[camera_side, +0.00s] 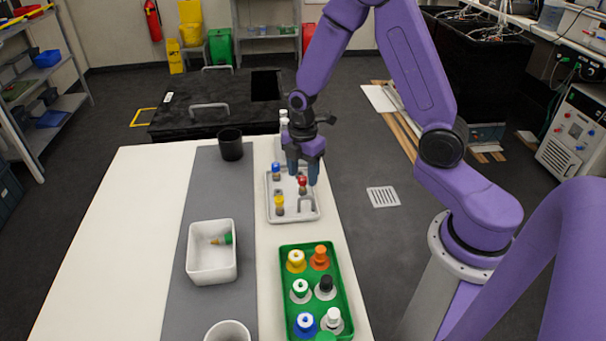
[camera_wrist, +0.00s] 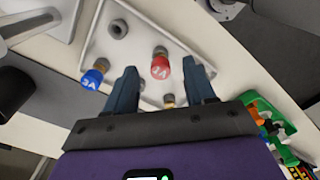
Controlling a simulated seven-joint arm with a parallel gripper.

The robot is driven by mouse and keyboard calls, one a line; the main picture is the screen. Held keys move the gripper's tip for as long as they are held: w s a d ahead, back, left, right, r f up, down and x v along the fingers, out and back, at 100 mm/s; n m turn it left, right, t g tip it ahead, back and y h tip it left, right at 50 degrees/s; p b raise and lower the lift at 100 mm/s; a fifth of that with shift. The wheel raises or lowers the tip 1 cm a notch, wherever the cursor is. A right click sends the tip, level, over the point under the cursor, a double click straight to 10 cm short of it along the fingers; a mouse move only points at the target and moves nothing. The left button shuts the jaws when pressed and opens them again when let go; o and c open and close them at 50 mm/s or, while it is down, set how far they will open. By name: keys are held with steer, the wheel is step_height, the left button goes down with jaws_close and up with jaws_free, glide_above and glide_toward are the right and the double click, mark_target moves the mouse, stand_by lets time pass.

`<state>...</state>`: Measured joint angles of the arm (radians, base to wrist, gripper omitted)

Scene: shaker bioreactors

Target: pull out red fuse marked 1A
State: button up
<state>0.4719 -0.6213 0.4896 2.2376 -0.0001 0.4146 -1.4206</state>
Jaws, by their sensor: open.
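The red fuse (camera_side: 302,184) stands upright in the light grey fuse panel (camera_side: 271,212), just below my gripper (camera_side: 302,173). In the wrist view, the red fuse (camera_wrist: 160,66) bears a white mark that looks like 1A, seen turned. It lies between the two open fingertips (camera_wrist: 161,78), with a gap on each side. The blue fuse (camera_side: 276,171), marked 3A, stands left of it; it also shows in the wrist view (camera_wrist: 93,76). The yellow fuse (camera_side: 279,203) stands nearer the side camera. My gripper holds nothing.
An empty socket (camera_wrist: 117,29) shows on the panel. A white bin (camera_side: 211,277) holds a green-and-orange item. A green crate (camera_side: 284,290) holds several coloured-capped bottles. A black cup (camera_side: 231,145) stands behind left. The white table (camera_side: 110,240) is clear at left.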

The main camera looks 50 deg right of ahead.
mark_target(303, 178)
steer(key=shift+f, duration=0.65)
steer(key=shift+c, duration=0.3)
jaws_close()
steer(key=shift+r, duration=1.4)
steer(key=shift+r, duration=1.45)
